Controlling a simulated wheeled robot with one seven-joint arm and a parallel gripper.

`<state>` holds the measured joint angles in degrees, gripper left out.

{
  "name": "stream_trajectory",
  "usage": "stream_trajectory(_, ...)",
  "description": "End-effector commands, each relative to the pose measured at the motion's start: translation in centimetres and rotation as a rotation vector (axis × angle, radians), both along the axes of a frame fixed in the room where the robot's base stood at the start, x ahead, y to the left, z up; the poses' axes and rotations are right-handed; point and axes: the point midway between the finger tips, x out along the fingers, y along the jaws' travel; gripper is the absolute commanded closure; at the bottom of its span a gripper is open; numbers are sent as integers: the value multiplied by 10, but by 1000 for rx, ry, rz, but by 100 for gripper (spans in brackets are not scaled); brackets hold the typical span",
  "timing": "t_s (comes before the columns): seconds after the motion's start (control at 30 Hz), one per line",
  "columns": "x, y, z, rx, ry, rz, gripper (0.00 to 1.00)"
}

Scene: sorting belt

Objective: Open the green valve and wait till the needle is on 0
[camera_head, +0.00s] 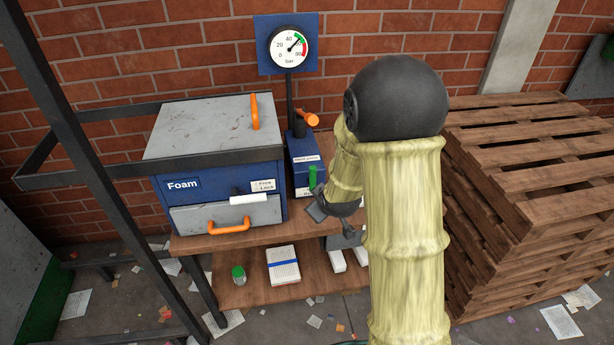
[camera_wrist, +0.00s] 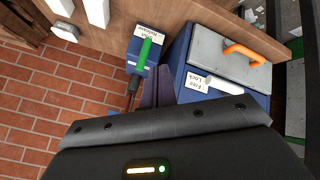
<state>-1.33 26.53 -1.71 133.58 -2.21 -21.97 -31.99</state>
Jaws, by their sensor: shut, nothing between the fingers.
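The green valve (camera_head: 313,177) is a small lever standing about upright on the front of a blue hand-pump unit (camera_head: 303,150). It also shows in the wrist view (camera_wrist: 145,52). The pressure gauge (camera_head: 290,47) is on a blue wall panel above. Its needle points up and right, past the 40 mark and well away from 0. My gripper (camera_head: 316,212) is just below the green lever in the head view. In the wrist view my gripper (camera_wrist: 158,88) is shut and empty, with its fingers apart from the lever. My arm hides part of the bench's right side.
A blue Foam box (camera_head: 181,205) with orange handles and a white lock lever (camera_head: 248,199) stands left of the pump. An orange pump handle (camera_head: 307,118) sticks out above. Stacked pallets (camera_head: 530,190) stand at right. A dark metal frame post (camera_head: 85,150) crosses the left.

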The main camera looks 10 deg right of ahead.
Motion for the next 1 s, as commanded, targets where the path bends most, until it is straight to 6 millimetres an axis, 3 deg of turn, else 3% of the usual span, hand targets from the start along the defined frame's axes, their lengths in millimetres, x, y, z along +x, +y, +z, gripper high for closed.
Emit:
stream_trajectory(0.2, 69, 5, -31, -209, -239, 213, 100)
stream_trajectory(0.43, 113, 13, -64, -470, -499, 391, 100)
stream_trajectory(0.7, 124, 24, -98, -776, -769, 513, 100)
stream_trajectory(1.0, 121, 27, -103, -863, -842, 530, 100)
